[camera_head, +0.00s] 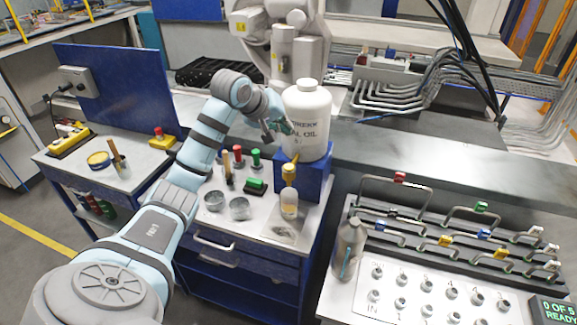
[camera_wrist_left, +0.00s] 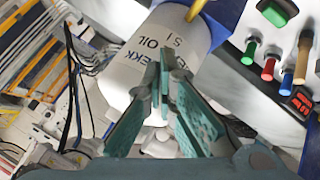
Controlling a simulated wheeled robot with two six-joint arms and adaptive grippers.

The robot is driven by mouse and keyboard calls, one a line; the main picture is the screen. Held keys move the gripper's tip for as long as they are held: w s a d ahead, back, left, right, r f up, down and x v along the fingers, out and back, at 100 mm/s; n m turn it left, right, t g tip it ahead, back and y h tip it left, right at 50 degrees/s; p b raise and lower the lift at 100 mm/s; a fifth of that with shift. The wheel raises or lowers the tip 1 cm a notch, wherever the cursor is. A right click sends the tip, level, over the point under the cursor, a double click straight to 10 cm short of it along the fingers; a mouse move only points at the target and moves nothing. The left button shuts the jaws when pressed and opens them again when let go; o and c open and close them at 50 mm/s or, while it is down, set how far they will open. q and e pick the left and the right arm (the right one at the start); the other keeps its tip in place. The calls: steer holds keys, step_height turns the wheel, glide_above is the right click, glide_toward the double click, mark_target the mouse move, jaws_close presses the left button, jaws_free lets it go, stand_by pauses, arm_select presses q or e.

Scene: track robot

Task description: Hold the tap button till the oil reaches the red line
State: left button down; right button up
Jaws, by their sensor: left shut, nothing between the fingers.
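The white oil tank (camera_head: 306,125) stands on a blue block (camera_head: 314,185) on the bench; its lettering also shows in the wrist view, where the tank (camera_wrist_left: 135,65) lies beyond my fingers. A yellow tap (camera_head: 289,173) sits at the block's front, above a small pale jar (camera_head: 289,208). The jar's oil level and any red line are too small to make out. A green button (camera_head: 256,183) on a dark base lies left of the tap; it also shows in the wrist view (camera_wrist_left: 278,10). My left gripper (camera_head: 282,128) is shut and empty, in front of the tank. My right gripper is out of view.
Two metal cups (camera_head: 227,204) stand left of the jar, with red and green handles (camera_head: 248,157) behind them. A grey bottle (camera_head: 347,248) stands to the right, beside a board with coloured clamps (camera_head: 445,241). A yellow box with a red button (camera_head: 161,140) is at left.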

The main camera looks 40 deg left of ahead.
arm_select(q)
steer(key=shift+w+f, duration=0.1)
steer(key=shift+f, duration=0.05)
steer(key=b, duration=0.6)
glide_above(286, 165)
step_height(286, 165, down, 8)
steer(key=shift+f, duration=0.45)
stand_by(0.8)
steer(key=shift+f+b, duration=0.35)
steer(key=shift+f, duration=0.4)
stand_by(4.8)
